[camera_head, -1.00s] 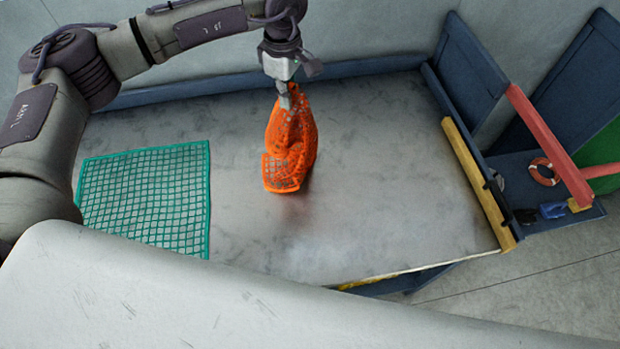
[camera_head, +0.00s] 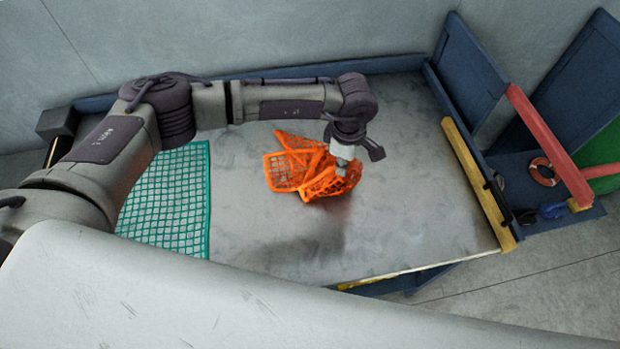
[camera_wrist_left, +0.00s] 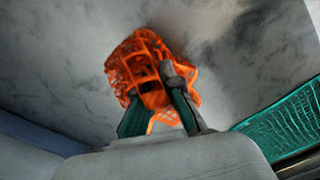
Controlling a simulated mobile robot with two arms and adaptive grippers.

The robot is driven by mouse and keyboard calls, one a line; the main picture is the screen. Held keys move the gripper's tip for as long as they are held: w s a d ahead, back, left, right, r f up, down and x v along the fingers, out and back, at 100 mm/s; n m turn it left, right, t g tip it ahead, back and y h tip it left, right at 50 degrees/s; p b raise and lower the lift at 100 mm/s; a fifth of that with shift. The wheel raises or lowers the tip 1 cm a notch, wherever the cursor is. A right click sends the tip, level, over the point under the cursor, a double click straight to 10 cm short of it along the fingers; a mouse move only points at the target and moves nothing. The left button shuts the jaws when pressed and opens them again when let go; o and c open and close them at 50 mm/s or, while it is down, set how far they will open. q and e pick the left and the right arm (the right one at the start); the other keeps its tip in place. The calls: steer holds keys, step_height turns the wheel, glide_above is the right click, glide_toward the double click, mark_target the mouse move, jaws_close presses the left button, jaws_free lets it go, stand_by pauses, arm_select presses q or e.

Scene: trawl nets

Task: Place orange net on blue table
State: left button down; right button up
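The orange net (camera_head: 302,165) is bunched and folded over the grey-topped table (camera_head: 400,225) with blue edges. My left gripper (camera_head: 342,168) is at the net's right side, pointing down. In the left wrist view the orange net (camera_wrist_left: 150,65) lies at and between the gripper's fingertips (camera_wrist_left: 160,85). The fingers look pinched on a fold of it, though the net partly covers them. I cannot tell whether the net's underside touches the tabletop. My right gripper is not in view.
A green net (camera_head: 170,205) lies flat on the table's left part, partly behind my arm. A yellow bar (camera_head: 480,185) and blue panel edge the table's right side. Beyond are a red beam (camera_head: 550,145) and a lifebuoy (camera_head: 543,172). The table's right part is clear.

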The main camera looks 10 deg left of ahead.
arm_select(q)
steer(key=s+d+f, duration=0.1)
steer(key=d+f, duration=0.2)
steer(key=s+d+f, duration=0.1)
steer(key=d+f, duration=0.3)
steer(key=s+d+f, duration=0.2)
steer(key=d+f, duration=0.1)
steer(key=shift+d+f, duration=0.25)
steer(key=shift+d, duration=0.1)
steer(key=c, duration=0.9)
jaws_free()
steer(key=shift+r, duration=0.1)
